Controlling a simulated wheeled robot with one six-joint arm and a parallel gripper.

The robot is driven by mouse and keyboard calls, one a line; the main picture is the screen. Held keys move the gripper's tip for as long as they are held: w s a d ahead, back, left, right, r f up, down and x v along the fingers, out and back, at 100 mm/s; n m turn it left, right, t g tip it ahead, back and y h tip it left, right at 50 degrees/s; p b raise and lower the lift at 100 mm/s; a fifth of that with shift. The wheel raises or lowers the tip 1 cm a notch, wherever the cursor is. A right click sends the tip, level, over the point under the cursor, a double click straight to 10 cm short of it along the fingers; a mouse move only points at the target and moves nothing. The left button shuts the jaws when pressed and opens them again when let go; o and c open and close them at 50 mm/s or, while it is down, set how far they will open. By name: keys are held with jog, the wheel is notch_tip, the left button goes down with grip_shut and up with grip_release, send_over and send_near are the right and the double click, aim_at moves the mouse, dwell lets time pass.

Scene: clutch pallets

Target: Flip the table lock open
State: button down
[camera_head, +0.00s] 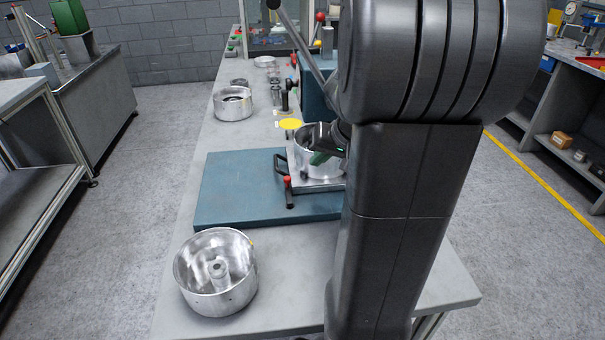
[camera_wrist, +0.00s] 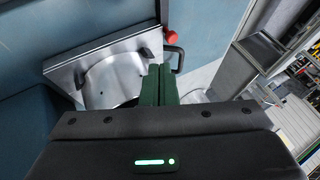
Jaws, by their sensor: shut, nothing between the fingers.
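The table lock appears to be the small lever with a red knob (camera_head: 287,181) at the front left corner of the metal fixture plate (camera_head: 318,185). The red knob also shows in the wrist view (camera_wrist: 170,37), just beyond my fingertips. A black bar handle (camera_head: 279,166) is beside it on the plate's left edge. My gripper (camera_head: 318,158) is over the silver drum on the plate, to the right of the lever and apart from it. Its green fingers are together and empty in the wrist view (camera_wrist: 160,72). My arm hides the plate's right part.
The plate sits on a blue base (camera_head: 235,190) on a long grey table. An open silver drum (camera_head: 215,273) with a central post stands at the front left. The blue base's left part is clear.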

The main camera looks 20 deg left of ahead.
send_near(288, 190)
jog(key=w+a+f, duration=0.2)
jog(key=w+f, duration=0.1)
jog(key=shift+w+a+f, duration=0.15)
jog(key=shift+w+a, duration=0.05)
jog(key=shift+w, duration=0.1)
